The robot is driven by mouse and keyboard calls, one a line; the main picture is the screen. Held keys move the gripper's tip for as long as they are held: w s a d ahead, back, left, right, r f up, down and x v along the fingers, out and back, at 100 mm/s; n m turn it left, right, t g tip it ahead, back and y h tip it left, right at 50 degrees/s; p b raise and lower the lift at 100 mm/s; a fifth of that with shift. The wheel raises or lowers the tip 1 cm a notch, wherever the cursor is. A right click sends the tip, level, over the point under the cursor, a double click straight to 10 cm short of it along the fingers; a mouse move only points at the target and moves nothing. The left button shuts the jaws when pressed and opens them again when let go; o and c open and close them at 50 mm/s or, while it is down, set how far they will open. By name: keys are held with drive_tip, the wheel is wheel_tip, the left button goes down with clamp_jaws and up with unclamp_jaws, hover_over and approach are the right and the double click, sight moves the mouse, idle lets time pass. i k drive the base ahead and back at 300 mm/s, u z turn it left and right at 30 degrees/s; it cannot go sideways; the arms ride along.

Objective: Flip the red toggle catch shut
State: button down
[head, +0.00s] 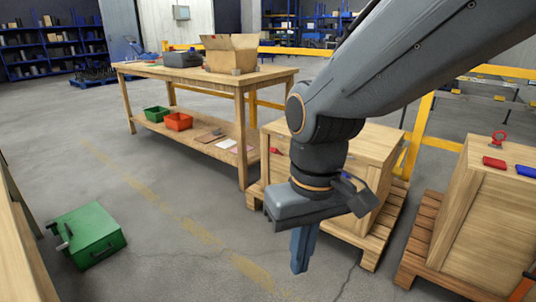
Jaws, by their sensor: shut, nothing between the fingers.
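My gripper (300,252) points down in front of the middle wooden crate (378,150), with its fingers together and nothing between them. It looks apart from the crate. A small red part (275,151) shows at the left upper edge of that crate, near my arm. On the right wooden crate (480,225), a flat red piece (494,162) lies beside a flat blue piece (526,171), with a red ring-topped fitting (499,138) behind them. I cannot tell which red part is the toggle catch, or its position. My arm hides part of the middle crate.
Both crates stand on pallets, with a narrow gap between them. A workbench (200,76) bears an open cardboard box (230,55); green and orange bins sit on its shelf. A green case (90,236) lies on the floor at left. Yellow rails stand behind.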

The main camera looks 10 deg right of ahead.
sight(274, 150)
drive_tip(key=z, duration=0.75)
drive_tip(key=i, duration=1.05)
